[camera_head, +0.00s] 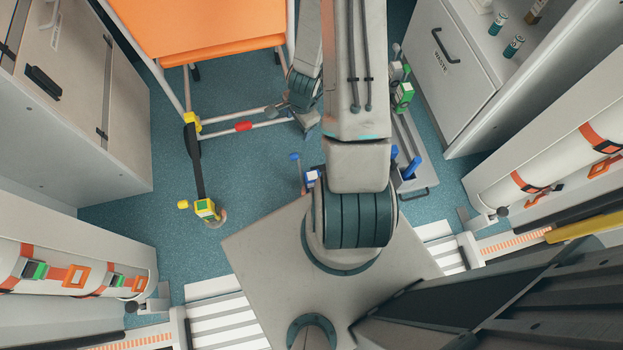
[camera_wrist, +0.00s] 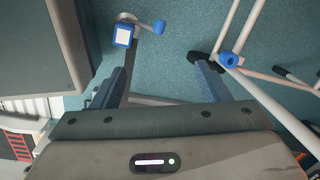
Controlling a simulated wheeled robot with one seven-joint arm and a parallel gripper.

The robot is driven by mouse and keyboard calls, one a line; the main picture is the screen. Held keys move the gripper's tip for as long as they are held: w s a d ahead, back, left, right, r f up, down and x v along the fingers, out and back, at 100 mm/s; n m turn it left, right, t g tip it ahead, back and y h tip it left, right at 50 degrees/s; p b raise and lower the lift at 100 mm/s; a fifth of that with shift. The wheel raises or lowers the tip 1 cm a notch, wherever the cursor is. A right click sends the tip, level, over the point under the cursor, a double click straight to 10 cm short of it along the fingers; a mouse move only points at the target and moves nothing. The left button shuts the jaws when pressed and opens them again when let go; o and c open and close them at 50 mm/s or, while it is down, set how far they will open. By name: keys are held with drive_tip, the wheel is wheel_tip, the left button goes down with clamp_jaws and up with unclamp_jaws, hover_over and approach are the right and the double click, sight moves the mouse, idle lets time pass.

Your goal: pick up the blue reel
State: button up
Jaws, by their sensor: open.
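The blue reel (camera_head: 312,177) sits low near the floor, left of my arm's thick lower joint, in the head view. It has a pale square face and a blue knob on a short arm to its upper left. In the wrist view the blue reel (camera_wrist: 123,37) shows at upper left, its white square face toward me, with the knob to its right. My gripper (camera_wrist: 160,66) is open and empty, its two fingers wide apart. The reel appears just beyond the left finger's tip, and the gap between the fingers lies to its lower right. I cannot tell the distance between them.
An orange-topped stretcher (camera_head: 205,25) with white legs stands at the back. A yellow reel (camera_head: 206,209) lies on the floor to the left, a green one (camera_head: 403,96) to the right. A blue collar (camera_wrist: 229,59) is on a white tube near the right finger. Cabinets line both sides.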

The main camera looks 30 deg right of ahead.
sight(310, 177)
drive_tip(key=s+f+m+b, duration=0.1)
drive_tip(key=s+f+b, duration=0.1)
drive_tip(key=f, duration=0.6)
drive_tip(key=s+d+f+m+g+b, duration=0.1)
drive_tip(key=s+f+b, duration=0.1)
drive_tip(key=f, duration=0.6)
drive_tip(key=s+f+m+b, duration=0.2)
drive_tip(key=f+b, duration=0.1)
drive_tip(key=f, duration=0.5)
drive_tip(key=shift+s+d+f+g+h, duration=0.1)
drive_tip(key=shift+s+d+g+h, duration=0.05)
drive_tip(key=shift+d+g+h, duration=0.15)
drive_tip(key=shift+s+a+f+b, duration=0.15)
drive_tip(key=shift+f+b, duration=0.8)
drive_tip(key=shift+f, duration=0.55)
drive_tip(key=shift+s+a+f+b, duration=0.1)
drive_tip(key=shift+f+b, duration=0.8)
drive_tip(key=shift+f, duration=0.55)
drive_tip(key=shift+r, duration=0.1)
drive_tip(key=c, duration=1.5)
drive_tip(key=shift+o, duration=0.2)
